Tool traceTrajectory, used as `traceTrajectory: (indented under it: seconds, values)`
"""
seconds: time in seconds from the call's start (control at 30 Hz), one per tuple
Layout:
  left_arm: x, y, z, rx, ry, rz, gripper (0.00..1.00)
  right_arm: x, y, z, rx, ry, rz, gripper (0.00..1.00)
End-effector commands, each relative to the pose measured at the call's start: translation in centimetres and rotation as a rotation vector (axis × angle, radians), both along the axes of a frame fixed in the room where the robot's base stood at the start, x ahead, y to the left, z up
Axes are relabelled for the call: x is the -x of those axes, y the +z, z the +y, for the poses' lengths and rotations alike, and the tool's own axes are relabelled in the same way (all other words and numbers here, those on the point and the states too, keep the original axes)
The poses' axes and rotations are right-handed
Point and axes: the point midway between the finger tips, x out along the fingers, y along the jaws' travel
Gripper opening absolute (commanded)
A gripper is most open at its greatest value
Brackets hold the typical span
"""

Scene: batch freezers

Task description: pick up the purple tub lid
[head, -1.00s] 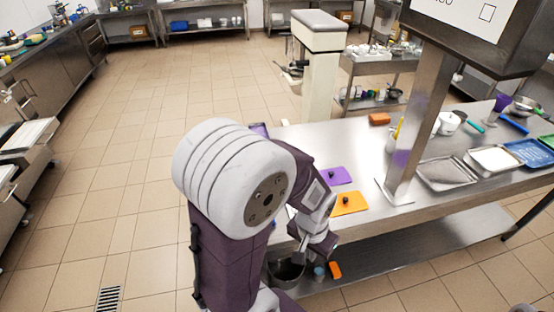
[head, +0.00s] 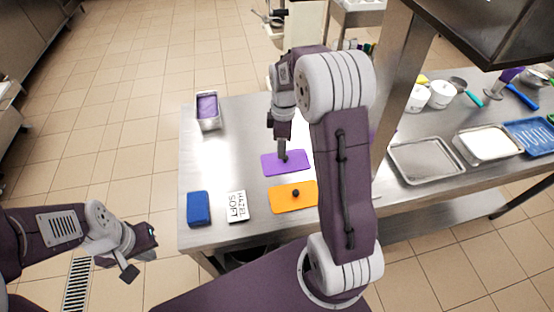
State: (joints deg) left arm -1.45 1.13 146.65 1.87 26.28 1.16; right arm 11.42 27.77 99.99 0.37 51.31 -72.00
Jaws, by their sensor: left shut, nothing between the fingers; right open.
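The purple tub lid (head: 271,168) lies flat on the steel table, with a dark knob near its middle. My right gripper (head: 283,154) points down right over the knob and is open. Its fingers hide much of the knob, and I cannot tell if they touch it. My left gripper (head: 142,252) is shut and empty, left of the table's near corner and well away from the lid.
A blue block (head: 198,208), a "HAZEL SOFT" card (head: 237,207) and a metal tub with purple contents (head: 207,121) stand to the left. A post and trays (head: 425,160) are on the right.

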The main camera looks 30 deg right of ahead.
Motion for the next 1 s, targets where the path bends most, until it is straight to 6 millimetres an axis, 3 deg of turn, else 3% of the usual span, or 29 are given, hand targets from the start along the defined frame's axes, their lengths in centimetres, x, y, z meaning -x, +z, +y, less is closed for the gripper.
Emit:
traceTrajectory:
  seconds: [0.1, 0.2, 0.3, 0.5, 0.7, 1.0]
  values:
    - [0.0, -0.6, 0.0, 0.0, 0.0, 0.0, 0.0, -2.0, -0.7, -2.3, 0.002, 0.195, 0.013, 0.46]
    - [0.0, -0.6, 0.0, 0.0, 0.0, 0.0, 0.0, -2.6, -0.7, -3.0, 0.001, 0.271, 0.017, 0.46]
    - [0.0, -0.5, 0.0, 0.0, 0.0, 0.0, 0.0, -2.6, -0.9, -3.1, 0.001, 0.284, 0.019, 0.46]
    - [0.0, -0.1, 0.0, 0.0, 0.0, 0.0, 0.0, -2.6, -3.8, -3.0, 0.0, 0.283, 0.02, 0.46]
    - [0.0, 0.0, 0.0, 0.0, 0.0, 0.0, 0.0, -2.7, -4.8, -2.9, 0.0, 0.283, 0.018, 0.46]
    - [0.0, 1.0, 0.0, 0.0, 0.0, 0.0, 0.0, -3.0, -9.4, -2.8, 0.0, 0.282, 0.018, 0.46]
